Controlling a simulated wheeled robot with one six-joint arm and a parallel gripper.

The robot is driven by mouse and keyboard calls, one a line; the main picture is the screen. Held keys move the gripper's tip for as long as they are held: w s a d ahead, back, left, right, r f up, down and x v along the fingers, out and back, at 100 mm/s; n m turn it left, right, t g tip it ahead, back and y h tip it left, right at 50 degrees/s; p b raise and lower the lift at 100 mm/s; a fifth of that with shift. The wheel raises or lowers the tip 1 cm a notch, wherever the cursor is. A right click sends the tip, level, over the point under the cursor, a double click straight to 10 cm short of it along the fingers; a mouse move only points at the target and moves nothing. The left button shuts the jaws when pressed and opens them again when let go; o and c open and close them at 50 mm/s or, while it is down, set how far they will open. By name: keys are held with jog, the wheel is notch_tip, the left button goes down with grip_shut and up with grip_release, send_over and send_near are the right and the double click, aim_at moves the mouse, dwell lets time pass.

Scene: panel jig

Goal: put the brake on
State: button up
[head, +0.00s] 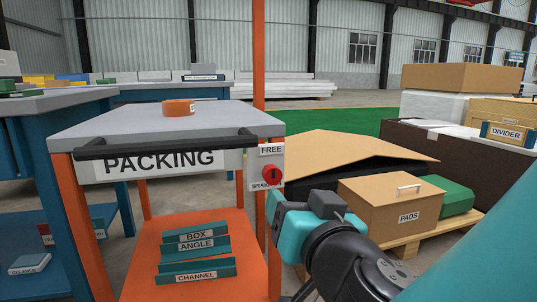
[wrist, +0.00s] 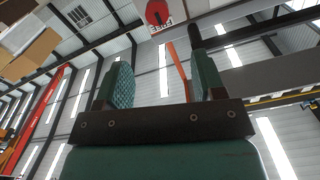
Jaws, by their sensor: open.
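The packing cart (head: 237,162) has a grey top, an orange frame and a black handle bar. At its right front corner is a white brake plate (head: 252,172), marked FREE at the top and BRAKE at the lower left. A round red knob (head: 272,173) with a dark mark sits on it; I cannot tell its exact setting. My gripper (head: 274,203) is just below the plate, its tips partly hidden. In the wrist view my gripper (wrist: 163,78) is open and empty, with the red knob (wrist: 157,12) beyond its fingers and apart from them.
An orange roll (head: 178,107) lies on the cart top. Labelled teal bins (head: 195,250) sit on the lower shelf. A blue bench (head: 35,140) is at left.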

aim_at(274, 176)
jog(key=p+x, duration=0.4)
jog(key=x, duration=0.2)
jog(key=p+x, duration=0.5)
jog(key=x, duration=0.1)
jog(key=shift+w+d+f, duration=0.1)
jog(key=shift+d+f, duration=0.05)
jog(key=shift+d, duration=0.05)
jog(key=shift+w+a+f, duration=0.1)
jog(key=shift+w+a, duration=0.15)
jog(key=shift+w, duration=0.4)
